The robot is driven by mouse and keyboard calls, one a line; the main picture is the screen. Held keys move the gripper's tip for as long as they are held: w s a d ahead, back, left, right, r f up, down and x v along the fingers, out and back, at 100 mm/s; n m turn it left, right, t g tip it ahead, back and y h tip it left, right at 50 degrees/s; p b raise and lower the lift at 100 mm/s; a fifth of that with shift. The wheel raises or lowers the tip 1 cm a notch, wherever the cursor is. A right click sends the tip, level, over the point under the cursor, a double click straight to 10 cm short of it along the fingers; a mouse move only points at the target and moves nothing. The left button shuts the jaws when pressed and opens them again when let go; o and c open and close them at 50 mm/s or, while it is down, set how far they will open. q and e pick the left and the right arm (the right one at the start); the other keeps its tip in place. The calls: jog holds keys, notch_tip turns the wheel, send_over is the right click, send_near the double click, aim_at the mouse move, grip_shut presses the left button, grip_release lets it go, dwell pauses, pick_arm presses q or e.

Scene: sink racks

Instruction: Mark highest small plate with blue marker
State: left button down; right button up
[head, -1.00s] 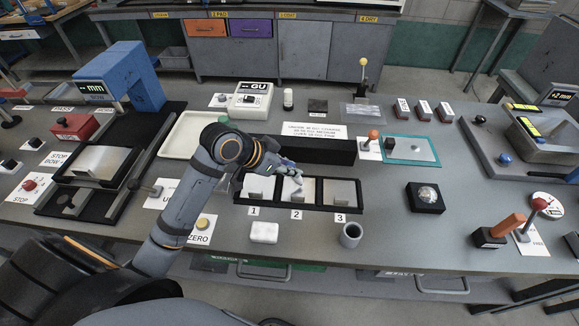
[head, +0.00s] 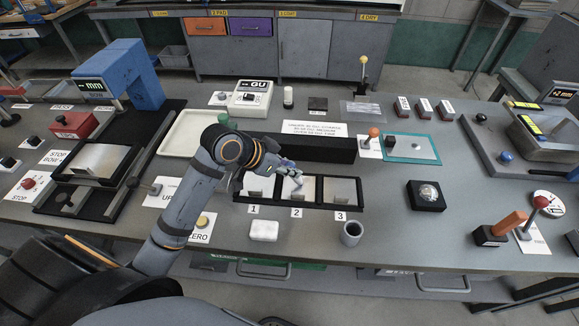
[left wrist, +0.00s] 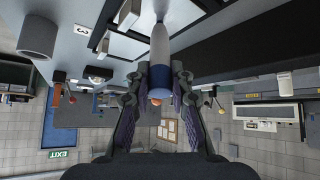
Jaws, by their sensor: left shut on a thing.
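My left gripper (head: 284,178) is shut on a white marker with a blue band (left wrist: 160,58). The marker (head: 297,180) is over the middle slot of a black rack. Its tip points at the plate in slot 2 (head: 304,193); I cannot tell whether it touches. The fingers and marker hide part of the middle plate. I cannot tell which plate is highest. My right gripper is not in view.
A long black block (head: 310,148) stands behind the slots. A white block (head: 264,230) and a grey cup (head: 351,233) stand in front. The bench between slot 3 and the black box is clear.

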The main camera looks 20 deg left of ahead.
pick_arm(q)
jog(key=shift+f+p, duration=0.1)
jog(key=shift+p, duration=0.2)
dwell(1.4)
notch_tip(320, 180, up, 7)
jog(key=p, duration=0.8)
dwell(0.3)
